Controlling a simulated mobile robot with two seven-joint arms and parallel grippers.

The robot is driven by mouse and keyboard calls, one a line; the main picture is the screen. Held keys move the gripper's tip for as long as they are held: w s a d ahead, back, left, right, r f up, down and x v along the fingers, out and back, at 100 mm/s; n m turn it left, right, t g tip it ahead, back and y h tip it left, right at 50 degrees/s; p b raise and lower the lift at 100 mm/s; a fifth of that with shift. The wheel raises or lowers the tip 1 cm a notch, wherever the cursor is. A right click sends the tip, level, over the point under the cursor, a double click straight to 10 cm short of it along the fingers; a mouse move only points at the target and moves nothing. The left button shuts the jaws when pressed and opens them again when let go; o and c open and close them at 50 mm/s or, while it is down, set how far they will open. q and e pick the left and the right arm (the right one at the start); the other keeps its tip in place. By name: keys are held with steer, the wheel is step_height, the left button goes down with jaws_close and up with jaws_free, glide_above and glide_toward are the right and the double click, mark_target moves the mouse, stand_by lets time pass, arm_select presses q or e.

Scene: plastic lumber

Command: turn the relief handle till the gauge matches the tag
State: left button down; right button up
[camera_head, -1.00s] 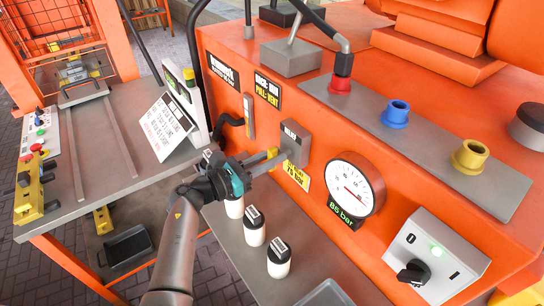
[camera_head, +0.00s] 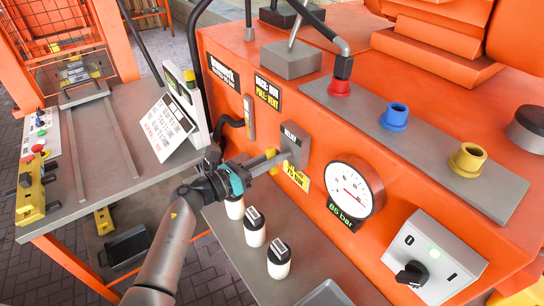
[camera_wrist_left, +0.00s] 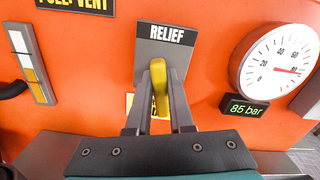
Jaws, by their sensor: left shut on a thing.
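The yellow relief handle (camera_head: 271,153) sticks out from the grey RELIEF plate (camera_head: 294,142) on the orange machine. My left gripper (camera_head: 267,162) is shut on the handle. In the left wrist view the handle (camera_wrist_left: 160,88) stands nearly upright between the two fingers. The round gauge (camera_head: 347,188) is to the right, with a red needle; its green readout (camera_head: 345,215) shows 85 bar, also legible in the left wrist view (camera_wrist_left: 247,110). The yellow tag (camera_head: 296,176) below the plate reads 75 bar and is partly hidden by the fingers and handle in the wrist view. My right gripper is out of view.
White bottles with dark caps (camera_head: 253,228) stand on the grey shelf below my left gripper. A grey switch box (camera_head: 435,257) with a black knob is at the lower right. A tilted instruction board (camera_head: 168,127) stands left of the machine.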

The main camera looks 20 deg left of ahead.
arm_select(q)
steer(key=n+p, duration=0.1)
steer(key=n, duration=0.4)
steer(key=shift+w+a+f+n+p, duration=0.1)
steer(key=shift+a+n+p, duration=0.05)
steer(key=shift+n+p, duration=0.2)
steer(key=n+p, duration=0.1)
steer(key=n, duration=0.5)
steer(key=shift+f+n+p, duration=0.2)
steer(key=shift+n+p, duration=0.15)
steer(key=shift+p, duration=0.05)
steer(key=c, duration=0.8)
jaws_free()
steer(key=b+v, duration=0.1)
steer(key=v, duration=1.4)
steer(key=shift+a, duration=0.15)
steer(key=shift+w, duration=0.1)
